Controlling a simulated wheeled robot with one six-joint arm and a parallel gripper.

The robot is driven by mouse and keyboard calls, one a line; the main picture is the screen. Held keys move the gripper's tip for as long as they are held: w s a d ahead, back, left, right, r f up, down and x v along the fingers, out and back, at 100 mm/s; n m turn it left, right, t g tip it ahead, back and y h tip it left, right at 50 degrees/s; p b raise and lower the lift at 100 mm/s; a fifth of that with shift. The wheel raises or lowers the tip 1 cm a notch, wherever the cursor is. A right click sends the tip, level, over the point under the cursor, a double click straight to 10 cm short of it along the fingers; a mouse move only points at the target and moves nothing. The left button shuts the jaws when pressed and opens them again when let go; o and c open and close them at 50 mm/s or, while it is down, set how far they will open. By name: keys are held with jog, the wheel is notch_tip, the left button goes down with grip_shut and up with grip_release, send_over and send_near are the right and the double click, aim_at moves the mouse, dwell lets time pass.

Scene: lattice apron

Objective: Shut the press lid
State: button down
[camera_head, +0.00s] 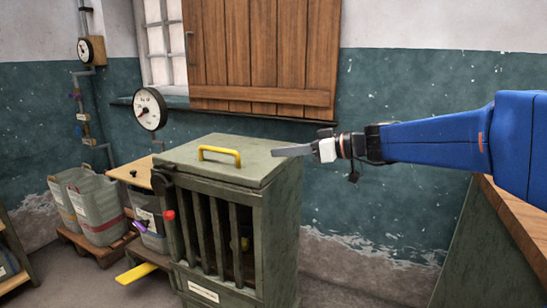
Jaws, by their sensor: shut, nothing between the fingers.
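The press (245,229) is a green metal cabinet with vertical bars on its front, standing at the middle of the head view. Its lid (240,152) is a flat green top with a yellow handle (220,153). The lid looks about level with the top of the body; whether a small gap remains under it I cannot tell. My gripper (292,151) is shut and empty. In the picture it overlaps the lid's right back corner and points left; whether it touches the lid I cannot tell.
A round gauge (149,109) stands behind the press on the left. Bins (95,205) sit on a pallet at left. A yellow lever (136,273) juts out low at the press's left. A wooden worktop (515,225) is at right.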

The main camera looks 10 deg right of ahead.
jog(key=v, duration=0.6)
jog(key=s+a+f+m+g+h, duration=0.2)
jog(key=s+f+m+g+h, duration=0.25)
jog(key=s+f, duration=0.95)
jog(key=s+d+f+m+h, duration=0.5)
jog(key=s+d+f+h, duration=0.3)
jog(key=s+d+f, duration=0.2)
jog(key=shift+s+f, duration=0.55)
jog(key=shift+s, duration=0.45)
